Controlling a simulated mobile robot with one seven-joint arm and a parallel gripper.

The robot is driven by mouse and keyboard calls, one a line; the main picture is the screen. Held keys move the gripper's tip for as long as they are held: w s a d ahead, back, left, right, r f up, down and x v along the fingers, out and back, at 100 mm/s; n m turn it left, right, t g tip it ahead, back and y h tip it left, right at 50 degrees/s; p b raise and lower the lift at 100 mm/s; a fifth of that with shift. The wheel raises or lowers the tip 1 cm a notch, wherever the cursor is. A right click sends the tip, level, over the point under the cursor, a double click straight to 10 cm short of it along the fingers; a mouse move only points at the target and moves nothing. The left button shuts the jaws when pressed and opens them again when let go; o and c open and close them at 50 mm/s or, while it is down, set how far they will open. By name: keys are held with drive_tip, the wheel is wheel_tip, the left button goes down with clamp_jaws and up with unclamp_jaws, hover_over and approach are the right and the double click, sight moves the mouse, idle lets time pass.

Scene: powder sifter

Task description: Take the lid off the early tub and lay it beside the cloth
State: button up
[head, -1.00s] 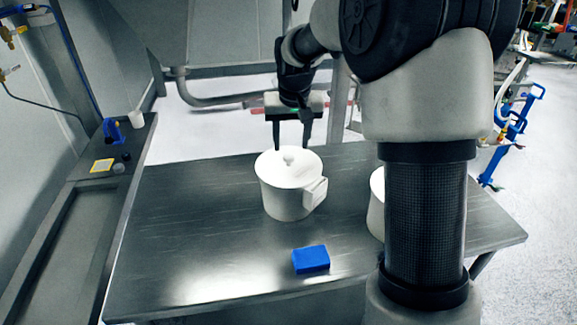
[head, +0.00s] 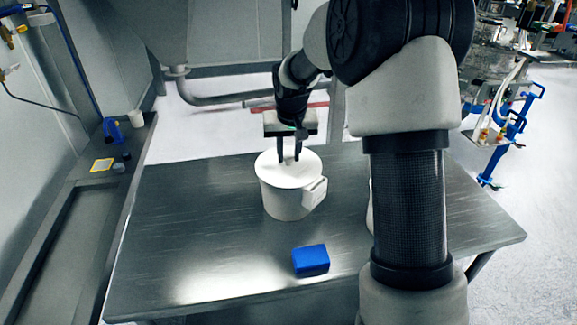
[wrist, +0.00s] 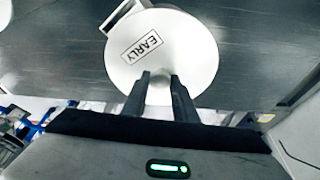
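The early tub (head: 284,204) is a white round tub with a handle block on its right side, standing on the steel table. Its white lid (head: 272,172) sits on top; in the wrist view the lid (wrist: 185,38) carries a label reading EARLY. My gripper (head: 290,158) points down over the lid, its two fingers close on either side of the small knob (head: 289,153). It looks shut on the knob. In the wrist view the fingertips (wrist: 159,76) cover the knob's place. The folded blue cloth (head: 311,260) lies on the table in front of the tub.
A second white tub (head: 370,211) stands to the right, mostly hidden behind my arm. The steel table (head: 190,230) is bare left of the cloth and the tub. A side counter (head: 72,225) with small items runs along the left.

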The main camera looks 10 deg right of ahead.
clamp_jaws()
drive_tip(key=shift+r, duration=0.15)
